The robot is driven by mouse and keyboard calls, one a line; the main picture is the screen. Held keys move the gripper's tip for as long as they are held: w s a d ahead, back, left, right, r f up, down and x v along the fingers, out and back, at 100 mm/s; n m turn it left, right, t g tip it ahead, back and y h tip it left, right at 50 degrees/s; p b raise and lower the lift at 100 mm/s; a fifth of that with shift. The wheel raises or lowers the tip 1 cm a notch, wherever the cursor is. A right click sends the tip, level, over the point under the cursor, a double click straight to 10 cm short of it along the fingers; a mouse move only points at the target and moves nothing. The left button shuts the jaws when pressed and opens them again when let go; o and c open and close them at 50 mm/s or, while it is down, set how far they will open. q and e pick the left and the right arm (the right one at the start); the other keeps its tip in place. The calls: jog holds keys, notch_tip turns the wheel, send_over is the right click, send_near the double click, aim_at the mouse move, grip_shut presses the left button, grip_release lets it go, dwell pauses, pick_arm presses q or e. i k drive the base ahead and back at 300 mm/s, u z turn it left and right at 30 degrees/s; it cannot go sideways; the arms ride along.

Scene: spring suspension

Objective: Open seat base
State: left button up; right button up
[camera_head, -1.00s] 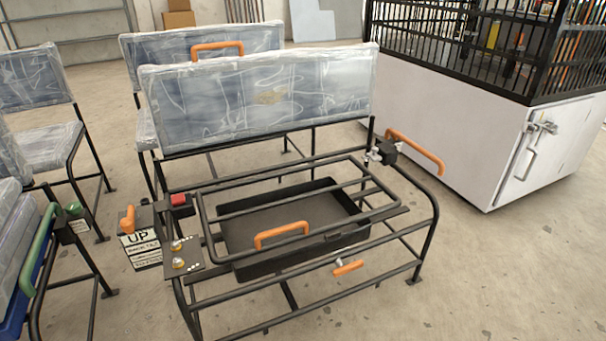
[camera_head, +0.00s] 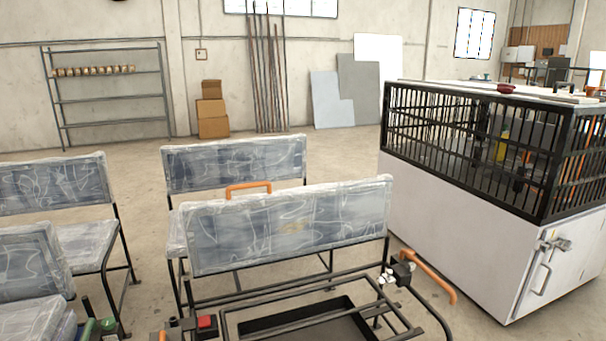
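The seat base is a black tube frame (camera_head: 262,298) at the bottom of the head view, cut off by the lower edge. A dark tray (camera_head: 300,327) shows partly inside it. The plastic-wrapped backrest (camera_head: 290,232) stands upright behind the frame. An orange handle (camera_head: 430,276) and a black bracket with white knobs (camera_head: 397,276) sit at the frame's right side. A red block (camera_head: 206,325) is at its left corner. The orange handle on the tilting frame's front is out of view. Neither of my grippers is in view.
A white cabinet with a black barred cage (camera_head: 470,160) stands close on the right. Wrapped chairs (camera_head: 52,187) stand on the left, and another (camera_head: 235,162) stands behind the backrest. A shelf rack (camera_head: 105,90), cardboard boxes (camera_head: 211,112) and panels (camera_head: 358,88) line the back wall.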

aim_at(410, 332)
jog(key=z, duration=0.8)
jog(key=i, duration=1.2)
jog(key=u, duration=1.45)
